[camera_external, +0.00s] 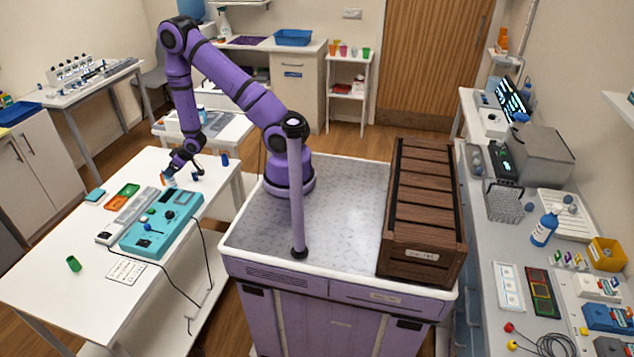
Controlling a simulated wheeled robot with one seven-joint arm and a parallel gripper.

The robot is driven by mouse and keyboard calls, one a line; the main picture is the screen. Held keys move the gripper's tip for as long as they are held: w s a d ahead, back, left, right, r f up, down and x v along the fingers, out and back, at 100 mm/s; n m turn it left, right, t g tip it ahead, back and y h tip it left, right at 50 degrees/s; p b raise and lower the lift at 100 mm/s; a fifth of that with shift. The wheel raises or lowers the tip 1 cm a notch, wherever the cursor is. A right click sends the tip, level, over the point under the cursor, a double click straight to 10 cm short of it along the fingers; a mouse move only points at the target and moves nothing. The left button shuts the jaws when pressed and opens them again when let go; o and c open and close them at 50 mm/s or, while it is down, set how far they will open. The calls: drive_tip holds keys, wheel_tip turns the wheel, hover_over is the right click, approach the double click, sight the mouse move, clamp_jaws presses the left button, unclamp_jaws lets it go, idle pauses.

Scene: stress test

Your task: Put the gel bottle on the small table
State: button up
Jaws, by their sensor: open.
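My gripper (183,169) points down over the white table at left, its jaws open. A small bottle-like thing (169,181), pale blue with an orange part, stands at its left finger; I cannot tell whether they touch or whether this is the gel bottle. A low white table (232,131), possibly the small table, stands behind the left table. It bears a few small items, partly hidden by my arm.
The left table (40,290) holds a teal device (160,226), a grey strip, green and orange trays (117,202), a dark blue cylinder (225,160) and a tipped green cup (73,264). Cables hang over its right edge. A wooden crate (424,215) rests on my base.

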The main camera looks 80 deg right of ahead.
drive_tip(key=shift+a+x, duration=0.1)
drive_tip(key=shift+x, duration=1.3)
drive_tip(key=shift+a+x, duration=0.15)
drive_tip(key=shift+x, duration=1.2)
drive_tip(key=shift+s+f, duration=0.1)
drive_tip(key=c, duration=1.1)
drive_tip(key=shift+c, duration=0.2)
